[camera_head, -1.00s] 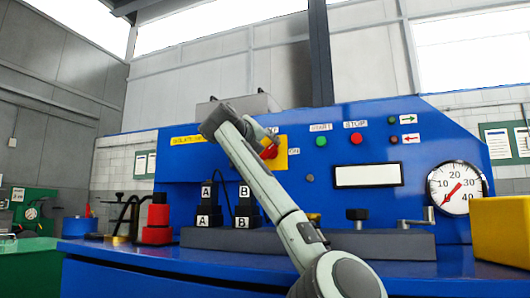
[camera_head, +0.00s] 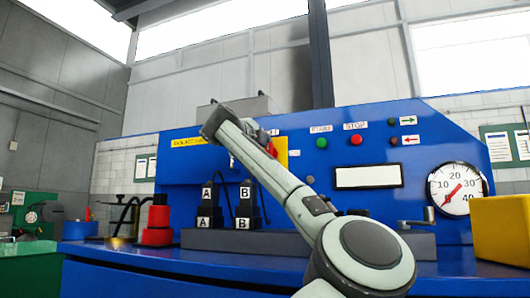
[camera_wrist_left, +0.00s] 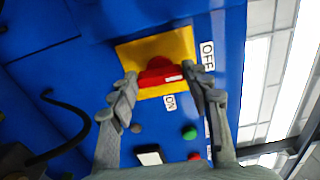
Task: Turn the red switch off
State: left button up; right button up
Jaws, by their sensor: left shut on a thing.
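The red switch (camera_wrist_left: 157,68) sits on a yellow plate (camera_wrist_left: 128,54) on the blue machine panel. In the left wrist view an OFF label (camera_wrist_left: 207,56) is at the plate's right and an ON label (camera_wrist_left: 170,102) below it. My left gripper (camera_wrist_left: 163,76) has a finger on each side of the red switch and is shut on it. A white mark shows on the switch between the fingers. In the head view my arm covers most of the switch; a bit of red (camera_head: 272,149) and the yellow plate (camera_head: 282,152) show beside it. My right gripper is out of view.
Right of the plate are a green button (camera_head: 321,142), a red button (camera_head: 356,139) and a dial gauge (camera_head: 457,189). Black blocks marked A and B (camera_head: 244,193) stand below the arm. A yellow box (camera_head: 501,229) is at the right edge.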

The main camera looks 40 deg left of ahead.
pick_arm(q)
jog(key=shift+n, duration=0.4)
jog(key=o, duration=1.2)
jog(key=shift+c, duration=0.2)
jog(key=shift+s, duration=0.1)
jog(key=v, duration=1.1)
jog(key=shift+s, duration=0.4)
jog(key=shift+d, duration=0.15)
